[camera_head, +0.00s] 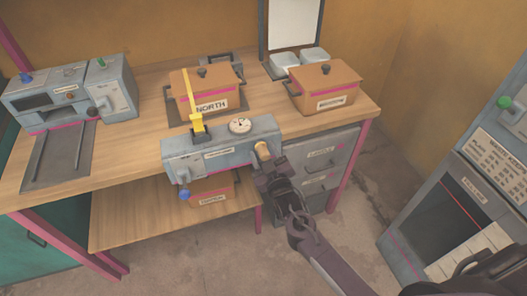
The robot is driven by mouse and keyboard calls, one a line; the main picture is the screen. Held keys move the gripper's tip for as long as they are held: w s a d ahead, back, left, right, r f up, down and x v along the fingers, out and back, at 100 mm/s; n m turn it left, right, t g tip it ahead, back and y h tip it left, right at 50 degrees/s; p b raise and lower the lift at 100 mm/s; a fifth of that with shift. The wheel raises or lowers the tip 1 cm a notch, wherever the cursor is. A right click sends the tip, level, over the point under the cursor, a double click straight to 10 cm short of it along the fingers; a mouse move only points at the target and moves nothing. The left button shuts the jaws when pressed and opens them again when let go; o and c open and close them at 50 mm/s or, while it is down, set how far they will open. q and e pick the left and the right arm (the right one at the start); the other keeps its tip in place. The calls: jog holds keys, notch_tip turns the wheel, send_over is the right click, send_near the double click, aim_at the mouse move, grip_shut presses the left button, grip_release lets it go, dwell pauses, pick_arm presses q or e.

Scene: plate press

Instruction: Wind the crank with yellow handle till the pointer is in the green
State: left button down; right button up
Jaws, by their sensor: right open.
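A grey-blue press unit (220,150) sits at the front edge of the wooden bench. A crank handle (262,149), a tan-yellow knob, sticks out at its right front. A round white gauge (240,125) is on its top; its pointer and any green zone are too small to read. My right gripper (266,166) is open, its fingers just below and close to the crank handle. I cannot tell whether they touch it. The crank's arm is hidden near the gripper. My left gripper is not in view.
Orange boxes (205,88) and (326,84) stand behind. A grey drawer unit (322,165) is at the right. A grey cabinet (440,205) stands farther right, across open floor.

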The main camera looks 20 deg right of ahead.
jog(key=shift+w, duration=0.3)
grip_shut()
jog(key=shift+d+m, duration=0.5)
jog(key=shift+m, duration=0.5)
jog(key=m, duration=0.1)
jog(key=d+m, duration=0.1)
jog(key=m, duration=0.1)
jog(key=shift+d+f, duration=0.25)
jog(key=shift+f, duration=0.1)
grip_release()
